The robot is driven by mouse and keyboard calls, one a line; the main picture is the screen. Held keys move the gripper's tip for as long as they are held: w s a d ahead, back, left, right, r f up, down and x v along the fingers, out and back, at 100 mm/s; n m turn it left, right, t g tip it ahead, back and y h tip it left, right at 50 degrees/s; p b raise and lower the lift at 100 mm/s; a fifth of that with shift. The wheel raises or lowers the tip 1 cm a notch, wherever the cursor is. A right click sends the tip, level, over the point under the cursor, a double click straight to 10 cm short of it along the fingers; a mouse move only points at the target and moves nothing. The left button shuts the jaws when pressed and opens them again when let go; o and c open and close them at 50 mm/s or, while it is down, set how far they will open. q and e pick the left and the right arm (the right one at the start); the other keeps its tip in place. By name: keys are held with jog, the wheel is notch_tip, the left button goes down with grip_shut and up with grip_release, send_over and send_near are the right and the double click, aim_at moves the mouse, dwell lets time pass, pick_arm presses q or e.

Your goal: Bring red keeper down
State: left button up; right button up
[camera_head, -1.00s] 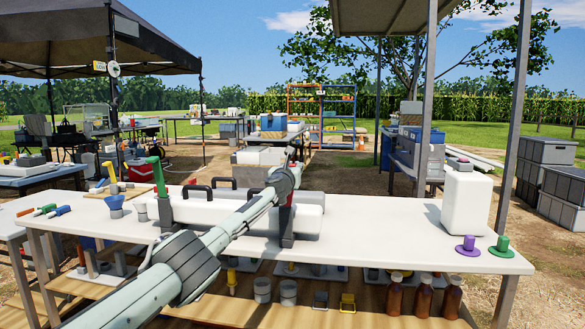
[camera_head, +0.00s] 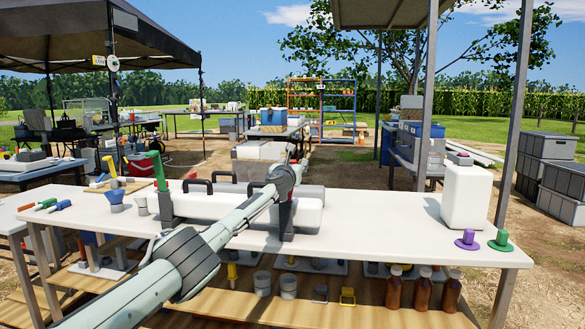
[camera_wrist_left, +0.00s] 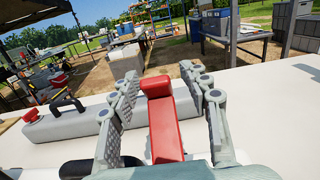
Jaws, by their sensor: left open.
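The red keeper (camera_wrist_left: 165,122) is a red bar with a raised block at its far end, seen in the left wrist view. It lies between the two spread fingers of my left gripper (camera_wrist_left: 160,82), with a visible gap on both sides. In the head view my left gripper (camera_head: 298,163) is over the right end of a long grey-white case (camera_head: 235,211) on the white table. My wrist hides most of the keeper there. A dark grey bracket (camera_head: 286,218) stands at that end of the case. A green lever (camera_head: 158,170) stands upright at the left end. My right gripper is not in view.
A white jug (camera_head: 466,198) stands on the table's right side, near purple (camera_head: 468,240) and green (camera_head: 501,242) knobbed pieces. Blue (camera_head: 116,201) and grey cups are at the left. Brown bottles (camera_head: 423,290) stand on the lower shelf. The tabletop (camera_head: 370,222) is clear between case and jug.

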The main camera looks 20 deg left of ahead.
pick_arm(q)
jog(key=shift+s+r, duration=0.1)
jog(key=shift+s, duration=0.55)
jog(key=v, duration=1)
jog(key=shift+s+d+f, duration=0.25)
jog(key=shift+s+d, duration=0.1)
